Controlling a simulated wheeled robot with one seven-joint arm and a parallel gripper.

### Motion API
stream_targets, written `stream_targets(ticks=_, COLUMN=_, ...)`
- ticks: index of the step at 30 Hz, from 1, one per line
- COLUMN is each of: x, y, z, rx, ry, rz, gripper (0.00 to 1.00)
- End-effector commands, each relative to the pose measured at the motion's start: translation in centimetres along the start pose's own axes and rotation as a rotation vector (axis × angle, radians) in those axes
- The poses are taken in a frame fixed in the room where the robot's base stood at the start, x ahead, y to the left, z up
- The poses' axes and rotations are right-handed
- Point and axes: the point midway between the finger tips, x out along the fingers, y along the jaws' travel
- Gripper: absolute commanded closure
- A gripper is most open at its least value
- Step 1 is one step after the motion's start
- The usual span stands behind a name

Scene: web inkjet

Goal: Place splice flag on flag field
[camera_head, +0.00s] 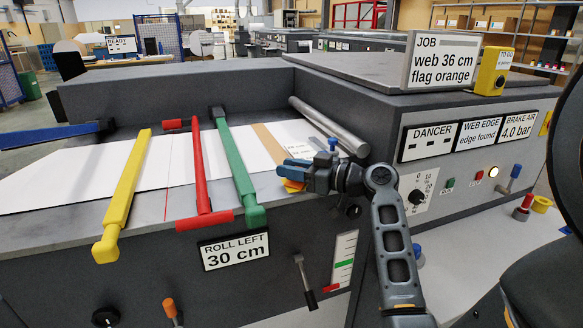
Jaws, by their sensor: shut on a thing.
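My gripper (290,171) reaches from the right over the front right edge of the web table. It is shut on a small orange flag (293,186), which shows just below the fingers and is partly hidden by them. The white web (120,170) lies flat across the table, with a tan strip (269,144) across it behind the gripper. Small printed marks (301,150) show on the web just beyond the gripper; they are too small to read. I cannot tell which patch is the flag field, and the gripper hides part of this area.
A green bar (236,165), red bar (200,165) and yellow bar (125,190) cross the web left of the gripper. A grey roller (328,127) lies behind it. The job sign (443,62) reads web 36 cm, flag orange. A "ROLL LEFT 30 cm" sign (234,250) hangs in front.

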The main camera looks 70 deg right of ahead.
Motion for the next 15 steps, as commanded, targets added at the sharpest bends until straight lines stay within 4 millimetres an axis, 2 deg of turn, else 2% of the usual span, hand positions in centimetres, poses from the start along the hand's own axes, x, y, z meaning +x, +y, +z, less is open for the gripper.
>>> stream_targets(ticks=11, x=0.05, y=-0.02, z=0.47, rx=0.0, ry=0.0, rz=-0.001, gripper=1.0)
stream_targets(ticks=12, x=0.04, y=-0.02, z=0.3, rx=0.0, ry=0.0, rz=0.0, gripper=0.68)
stream_targets(ticks=15, x=0.03, y=-0.01, z=0.28, rx=0.0, ry=0.0, rz=0.0, gripper=0.58)
